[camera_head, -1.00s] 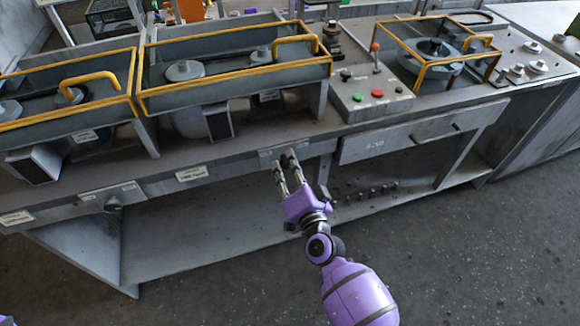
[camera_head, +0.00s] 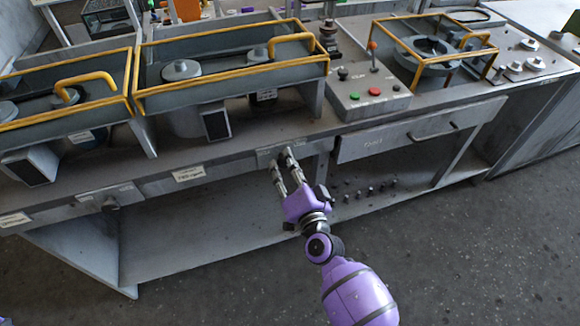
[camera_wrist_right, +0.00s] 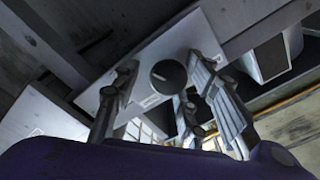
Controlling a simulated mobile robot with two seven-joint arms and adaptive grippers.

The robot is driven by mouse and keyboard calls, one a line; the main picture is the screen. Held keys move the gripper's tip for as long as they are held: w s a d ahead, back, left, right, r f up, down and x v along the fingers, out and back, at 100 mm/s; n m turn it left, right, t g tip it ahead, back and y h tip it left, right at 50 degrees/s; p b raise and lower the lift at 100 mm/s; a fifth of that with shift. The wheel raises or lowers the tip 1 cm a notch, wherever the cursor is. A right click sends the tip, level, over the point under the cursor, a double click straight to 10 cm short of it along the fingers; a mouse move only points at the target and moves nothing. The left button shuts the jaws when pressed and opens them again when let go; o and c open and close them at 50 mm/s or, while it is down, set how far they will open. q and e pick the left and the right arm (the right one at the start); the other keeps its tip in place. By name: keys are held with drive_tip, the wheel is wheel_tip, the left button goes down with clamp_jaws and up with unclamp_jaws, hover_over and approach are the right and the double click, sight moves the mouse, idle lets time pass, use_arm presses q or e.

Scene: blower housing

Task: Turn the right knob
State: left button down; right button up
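The right knob (camera_wrist_right: 168,76) is a dark round knob with a pale pointer mark, on a light metal plate (camera_wrist_right: 145,50) in the right wrist view. My right gripper (camera_wrist_right: 162,80) is open, with fingers on both sides of the knob and a visible gap at the left. Whether a finger touches the knob is unclear.
Another knob (camera_head: 110,203) sits on the front panel at the left. A labelled drawer (camera_head: 415,132) is right of my right gripper. Above it stands a control box (camera_head: 365,98) with red and green buttons. Yellow-framed housings (camera_head: 235,72) stand on the bench. The floor in front is clear.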

use_arm(q)
drive_tip(key=shift+w+r, duration=0.1)
use_arm(e)
drive_tip(key=v, duration=1.2)
use_arm(q)
drive_tip(key=r+p, duration=0.1)
drive_tip(key=w+r+p, duration=0.1)
drive_tip(key=r+p, duration=0.1)
drive_tip(key=d+r+p, duration=0.1)
drive_tip(key=r+p, duration=0.1)
drive_tip(key=shift+w+r, duration=0.15)
drive_tip(key=shift+w, duration=0.2)
use_arm(e)
drive_tip(key=s+d+f+n+g+h, duration=0.1)
drive_tip(key=s+d+f+n+g, duration=0.1)
drive_tip(key=s, duration=0.7)
drive_tip(key=s+d+f+n+g+h, duration=0.2)
drive_tip(key=s+d+f+g, duration=0.1)
drive_tip(key=s+d+f, duration=0.3)
drive_tip(key=s+d+f+n+g+h, duration=0.2)
drive_tip(key=s+d, duration=0.5)
drive_tip(key=s, duration=0.4)
wheel_tip(320, 180, down, 2)
drive_tip(key=shift+s+f+n+g, duration=0.1)
drive_tip(key=shift+s+n+g, duration=0.25)
drive_tip(key=shift+g, duration=0.45)
